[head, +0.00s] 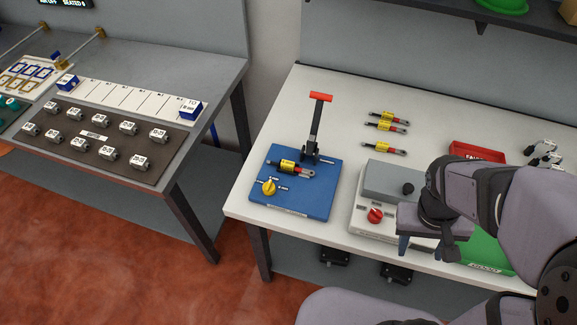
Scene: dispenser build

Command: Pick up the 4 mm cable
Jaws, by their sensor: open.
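A similar yellow part (289,166) sits on the blue lever fixture (310,205). Their markings are too small to read, so I cannot tell which thing is the 4 mm cable. Small grey-and-black pieces (543,146) lie at the right back. My gripper (427,245) is open, pointing down in front of the grey box, apart from the yellow parts. Nothing shows between its fingers.
The blue fixture has an upright red-topped lever (317,120) and a yellow knob (268,187). A grey box (385,180) with a red knob (375,215), a red tray (477,150) and a green tray (490,257) stand at right. A shelf overhangs the back.

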